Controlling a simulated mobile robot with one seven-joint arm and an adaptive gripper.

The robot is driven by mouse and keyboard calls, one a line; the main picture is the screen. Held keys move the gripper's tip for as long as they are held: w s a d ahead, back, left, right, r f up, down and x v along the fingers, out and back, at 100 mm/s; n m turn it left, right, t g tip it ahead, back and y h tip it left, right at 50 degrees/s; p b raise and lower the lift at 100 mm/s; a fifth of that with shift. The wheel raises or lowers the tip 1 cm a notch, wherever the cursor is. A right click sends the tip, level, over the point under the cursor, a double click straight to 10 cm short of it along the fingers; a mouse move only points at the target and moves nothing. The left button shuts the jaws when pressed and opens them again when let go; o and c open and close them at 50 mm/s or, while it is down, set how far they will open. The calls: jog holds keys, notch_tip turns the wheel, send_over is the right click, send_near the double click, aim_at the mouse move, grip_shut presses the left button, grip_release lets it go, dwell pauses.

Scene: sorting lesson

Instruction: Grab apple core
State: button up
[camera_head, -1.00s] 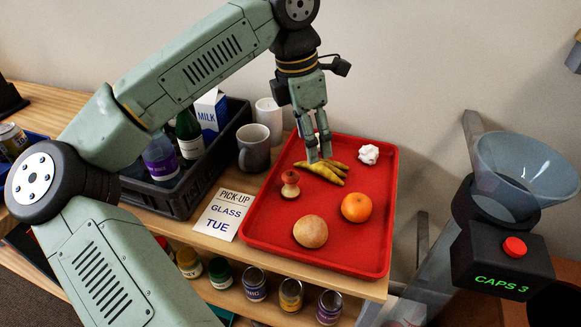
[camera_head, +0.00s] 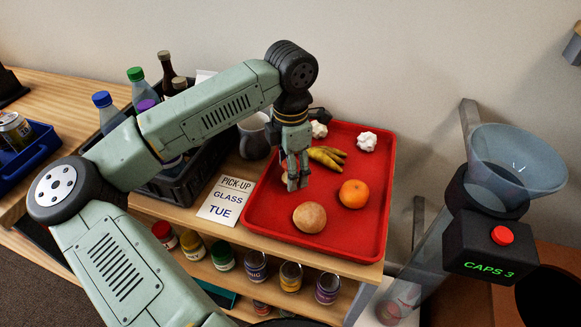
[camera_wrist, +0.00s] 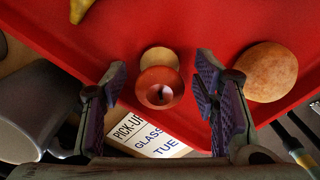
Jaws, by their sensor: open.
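The apple core (camera_wrist: 160,84) shows in the wrist view on the red tray (camera_wrist: 215,28), with a red end towards the camera and a pale end beyond. It lies between the two open fingers of my gripper (camera_wrist: 157,85), apart from both.
On the tray a round tan bun (camera_head: 309,217), an orange (camera_head: 354,194), yellow-brown banana peel (camera_head: 326,157) and crumpled white paper (camera_head: 367,141) lie nearby. A grey mug (camera_head: 254,137) and a black crate (camera_head: 182,188) stand left. A clear funnel (camera_head: 520,165) is at right.

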jog(key=shift+f, duration=0.15)
jog(key=c, duration=1.1)
